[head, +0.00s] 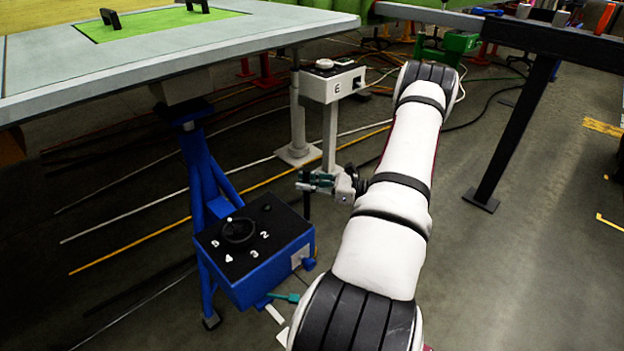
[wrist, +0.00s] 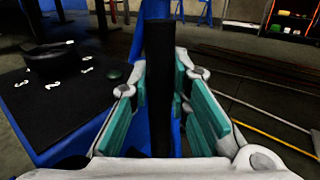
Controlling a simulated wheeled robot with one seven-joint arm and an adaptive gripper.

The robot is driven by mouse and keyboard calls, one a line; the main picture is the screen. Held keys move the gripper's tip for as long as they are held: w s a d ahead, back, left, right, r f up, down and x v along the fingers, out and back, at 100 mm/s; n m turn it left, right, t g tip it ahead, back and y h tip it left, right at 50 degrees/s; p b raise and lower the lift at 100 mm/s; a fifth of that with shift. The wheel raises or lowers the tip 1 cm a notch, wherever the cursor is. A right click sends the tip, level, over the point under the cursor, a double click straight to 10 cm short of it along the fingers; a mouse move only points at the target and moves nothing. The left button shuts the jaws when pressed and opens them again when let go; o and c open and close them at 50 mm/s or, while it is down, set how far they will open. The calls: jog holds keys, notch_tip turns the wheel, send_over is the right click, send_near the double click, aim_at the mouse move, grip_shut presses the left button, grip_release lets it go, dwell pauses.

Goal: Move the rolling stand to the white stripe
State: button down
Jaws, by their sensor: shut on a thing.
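A blue stand with a black-topped box (head: 255,255), marked with numbers and a round knob, is left of my arm in the head view. The black top also shows at the left of the wrist view (wrist: 60,95). My gripper (head: 312,182) is shut on an upright black handle (head: 306,207) at the box's right side. In the wrist view the black bar (wrist: 159,85) stands between the teal finger pads. A long white stripe (head: 150,205) runs along the floor beyond the stand.
A grey table (head: 150,65) overhangs the blue stand at upper left. A white box on a post (head: 333,82) stands behind my gripper. A dark frame (head: 515,130) is at right.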

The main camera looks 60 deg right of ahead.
jog(key=c, duration=1.5)
grip_release()
jog(key=shift+s+d, duration=0.1)
jog(key=shift+d, duration=0.3)
jog(key=v, duration=1.2)
jog(key=shift+a, duration=0.1)
jog(key=shift+s, duration=0.15)
